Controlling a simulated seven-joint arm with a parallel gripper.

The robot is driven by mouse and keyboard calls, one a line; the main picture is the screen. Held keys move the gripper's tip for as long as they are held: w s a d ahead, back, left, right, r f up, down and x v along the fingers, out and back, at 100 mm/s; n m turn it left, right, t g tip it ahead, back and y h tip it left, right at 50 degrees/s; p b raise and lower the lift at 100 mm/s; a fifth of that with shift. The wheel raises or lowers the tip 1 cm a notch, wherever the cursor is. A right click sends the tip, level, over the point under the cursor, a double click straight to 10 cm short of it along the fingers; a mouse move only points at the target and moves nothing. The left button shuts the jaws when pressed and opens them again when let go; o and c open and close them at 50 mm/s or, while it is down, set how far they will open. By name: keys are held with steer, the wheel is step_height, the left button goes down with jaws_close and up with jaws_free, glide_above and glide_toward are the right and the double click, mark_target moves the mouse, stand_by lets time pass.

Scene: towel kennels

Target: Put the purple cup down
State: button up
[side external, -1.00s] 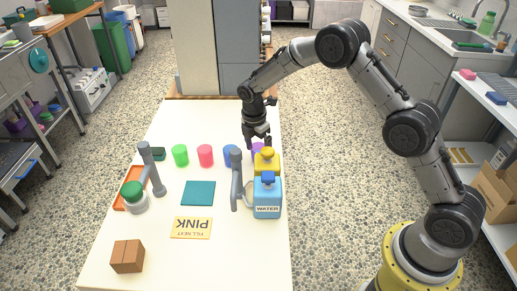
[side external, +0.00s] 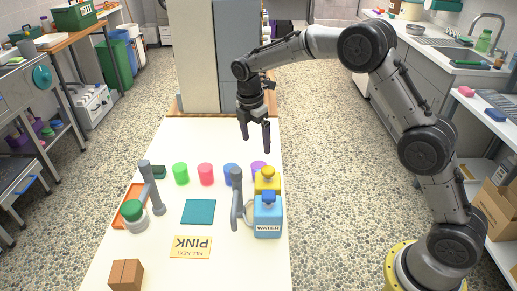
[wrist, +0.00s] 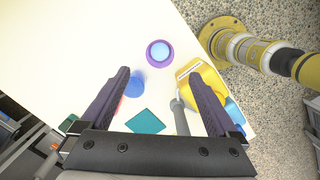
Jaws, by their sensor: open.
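The purple cup (side external: 259,167) stands on the white table at the right end of a row of cups, just behind the yellow dispenser. In the wrist view the purple cup (wrist: 159,53) is seen from above, upright, with a light blue inside. My gripper (side external: 255,144) is open and empty, raised above the table behind the cup and apart from it. In the wrist view its two fingers (wrist: 162,98) are spread wide with nothing between them in grip.
Blue (side external: 230,173), pink (side external: 206,174) and green (side external: 181,174) cups stand left of it. The table's back is clear.

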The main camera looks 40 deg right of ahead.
steer(key=s+r+m+t, duration=0.3)
steer(key=s+r+m, duration=0.6)
steer(key=s+r, duration=0.7)
steer(key=s+f+m+t+y, duration=0.1)
steer(key=s+m, duration=0.8)
steer(key=s, duration=1)
steer(key=shift+s+d+f+t, duration=0.15)
steer(key=shift+s+f+t, duration=0.15)
steer(key=shift+f+t, duration=0.75)
steer(key=shift+f+g, duration=0.2)
steer(key=shift+g, duration=0.05)
